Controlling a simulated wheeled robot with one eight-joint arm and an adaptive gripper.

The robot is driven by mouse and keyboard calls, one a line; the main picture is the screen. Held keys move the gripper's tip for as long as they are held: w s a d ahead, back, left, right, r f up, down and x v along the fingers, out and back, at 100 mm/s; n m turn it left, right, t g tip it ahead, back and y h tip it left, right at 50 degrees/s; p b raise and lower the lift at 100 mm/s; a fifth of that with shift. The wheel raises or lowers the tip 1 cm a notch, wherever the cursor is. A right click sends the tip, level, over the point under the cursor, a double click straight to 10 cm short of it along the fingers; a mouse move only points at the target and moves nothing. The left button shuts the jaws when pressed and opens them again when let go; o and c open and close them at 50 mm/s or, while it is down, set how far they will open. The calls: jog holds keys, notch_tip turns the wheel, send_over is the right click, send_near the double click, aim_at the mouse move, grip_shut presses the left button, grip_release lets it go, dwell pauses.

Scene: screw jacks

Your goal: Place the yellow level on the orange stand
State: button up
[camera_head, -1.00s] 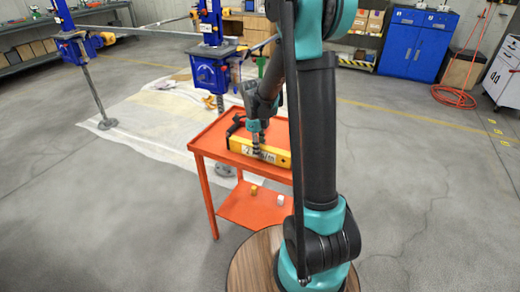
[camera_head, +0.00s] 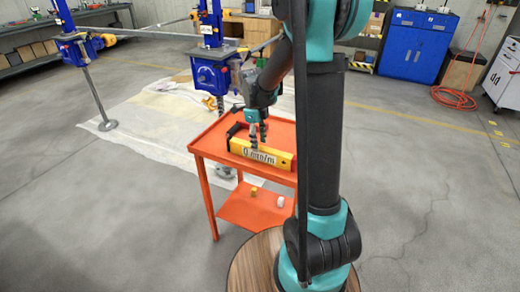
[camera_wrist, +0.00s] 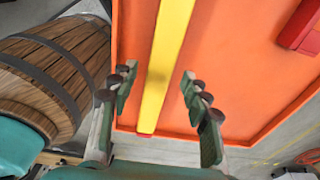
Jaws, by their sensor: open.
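The yellow level (camera_head: 281,160) lies on the top of the orange stand (camera_head: 210,145), with a white reading label on its side facing the camera. In the wrist view the level (camera_wrist: 162,70) is a long yellow bar with a red end, over the orange surface (camera_wrist: 225,60). My gripper (camera_head: 259,136) is open just above the middle of the level. In the wrist view its two fingers (camera_wrist: 158,80) stand apart on either side of the bar, with clear gaps. The right part of the stand is hidden behind my arm.
A black item (camera_head: 235,129) is beside the level's left end. Two small objects (camera_head: 253,190) sit on the stand's lower shelf. Blue screw jacks (camera_head: 211,72) stand behind on a pale sheet (camera_head: 150,125). A wooden barrel (camera_wrist: 55,70) is close by on the left in the wrist view.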

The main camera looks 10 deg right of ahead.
jog(key=r, duration=0.7)
jog(key=shift+w+a, duration=0.25)
jog(key=shift+a, duration=0.1)
jog(key=s+d+f+n+t, duration=0.1)
jog(key=s+d+f+n, duration=0.1)
jog(key=s+n, duration=0.5)
jog(key=s+d+f+n+t, duration=0.1)
jog(key=s+f+n+t, duration=0.1)
jog(key=s+f+n, duration=0.2)
jog(key=s+d+f+n+t+y, duration=0.1)
jog(key=s+d+f+n+t, duration=0.1)
jog(key=s+n, duration=0.8)
jog(key=shift+s+d+f+n, duration=0.25)
jog(key=shift+f+n, duration=0.5)
jog(key=shift+n, duration=1.35)
jog(key=shift+w, duration=0.15)
